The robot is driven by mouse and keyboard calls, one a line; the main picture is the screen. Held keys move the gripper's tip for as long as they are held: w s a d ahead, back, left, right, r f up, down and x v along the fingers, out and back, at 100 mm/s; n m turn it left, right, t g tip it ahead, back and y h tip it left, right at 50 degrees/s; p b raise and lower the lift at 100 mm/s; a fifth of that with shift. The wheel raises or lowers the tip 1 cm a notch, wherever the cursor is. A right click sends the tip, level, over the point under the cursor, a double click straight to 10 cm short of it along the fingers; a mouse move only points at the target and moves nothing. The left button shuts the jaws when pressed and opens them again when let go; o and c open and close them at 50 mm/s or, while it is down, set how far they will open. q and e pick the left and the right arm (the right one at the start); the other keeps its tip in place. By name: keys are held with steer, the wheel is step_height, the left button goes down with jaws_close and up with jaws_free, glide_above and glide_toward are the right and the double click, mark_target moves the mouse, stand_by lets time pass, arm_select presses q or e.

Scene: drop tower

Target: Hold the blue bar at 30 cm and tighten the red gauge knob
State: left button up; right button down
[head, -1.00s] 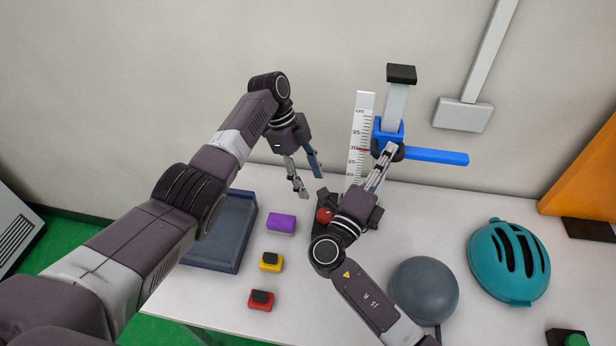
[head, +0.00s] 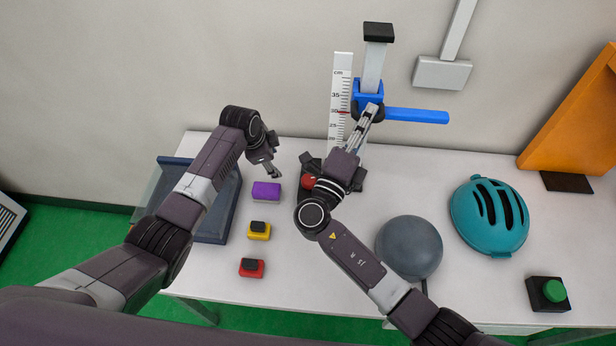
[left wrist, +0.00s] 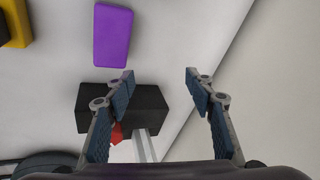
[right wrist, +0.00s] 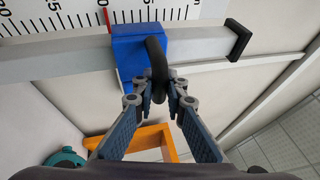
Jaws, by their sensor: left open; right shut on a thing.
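The blue bar (head: 415,116) sticks out right from a blue carriage (head: 367,95) on the upright grey post. My right gripper (head: 370,112) is shut on the carriage's black curved handle (right wrist: 156,68). In the right wrist view, the red pointer (right wrist: 106,18) lies at about the 30 mark on the white scale (right wrist: 190,12). The red knob (head: 308,181) is low at the tower's black base, partly hidden by my right arm. My left gripper (head: 274,171) is open and empty behind the purple block, left of the knob. In the left wrist view, a finger partly covers the knob (left wrist: 116,134).
Purple (head: 266,191), yellow (head: 259,231) and red (head: 251,268) blocks lie left of the tower. A blue-grey tray (head: 228,215) is at the table's left. A grey ball (head: 409,247), teal helmet (head: 489,217) and green button (head: 554,291) are at right.

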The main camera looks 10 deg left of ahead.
mark_target(308, 180)
arm_select(q)
steer(key=shift+s+a+f+n+t, duration=0.25)
steer(key=shift+a+f+n+t, duration=0.15)
steer(key=shift+f+n+t, duration=0.3)
arm_select(e)
steer(key=shift+r, duration=0.15)
arm_select(q)
steer(key=shift+s+a+f+n+t+y, duration=0.1)
steer(key=shift+s+f+n+t+y, duration=0.15)
steer(key=shift+n+t, duration=0.3)
steer(key=s+d+n+t, duration=0.1)
steer(key=s, duration=0.1)
steer(key=s+d+r+n+t, duration=0.1)
steer(key=s+d+n+t+h, duration=0.1)
steer(key=s+n+t, duration=0.1)
steer(key=shift+s+r, duration=0.3)
steer(key=shift+s, duration=0.05)
steer(key=s+d+r+n+t+h, duration=0.25)
steer(key=s+d+r+n, duration=0.2)
steer(key=s, duration=0.45)
steer(key=shift+m+g, duration=0.3)
steer(key=shift+m, duration=0.1)
steer(key=x, duration=1.2)
steer(key=shift+w+d+f, duration=0.1)
steer(key=shift+d, duration=0.3)
steer(key=shift+c, duration=0.6)
steer(key=c, duration=1.1)
steer(key=shift+o, duration=0.2)
